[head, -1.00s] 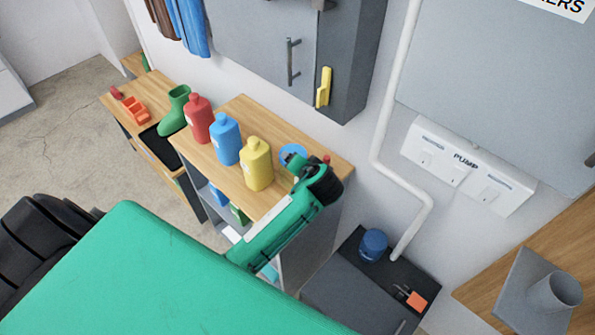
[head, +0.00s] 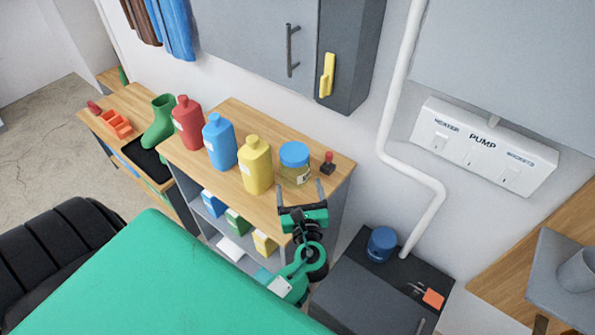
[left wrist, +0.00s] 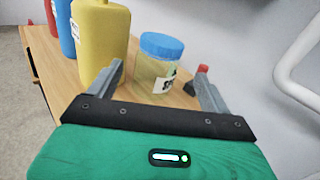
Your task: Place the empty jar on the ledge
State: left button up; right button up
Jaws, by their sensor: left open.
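A jar (head: 296,170) with a blue lid and a see-through, yellowish body stands upright on the wooden top of a shelf unit (head: 236,118). It also shows in the left wrist view (left wrist: 157,68), with a white label. It looks empty, but I cannot tell for sure. My left gripper (head: 303,191) is open and empty at the front edge of that top, its fingers pointing at the jar. In the left wrist view the jar appears between and beyond the fingertips (left wrist: 160,78). My right gripper is not in view. I cannot tell which surface is the ledge.
Yellow (head: 255,166), blue (head: 220,143) and red (head: 187,122) bottles stand left of the jar. A small red-topped object (head: 328,163) is right of it. A dark cabinet (head: 365,300) carries a blue can (head: 382,244). A grey bracket (head: 545,275) holds a cup at far right.

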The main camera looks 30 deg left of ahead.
aim_at(296, 164)
pick_arm(q)
jog(key=shift+m, duration=0.5)
jog(key=p+x, duration=0.2)
jog(key=x, duration=0.6)
jog(key=shift+w+r, duration=0.1)
jog(key=shift+w, duration=0.1)
jog(key=shift+p+x, duration=0.9)
jog(key=shift+x, duration=1.75)
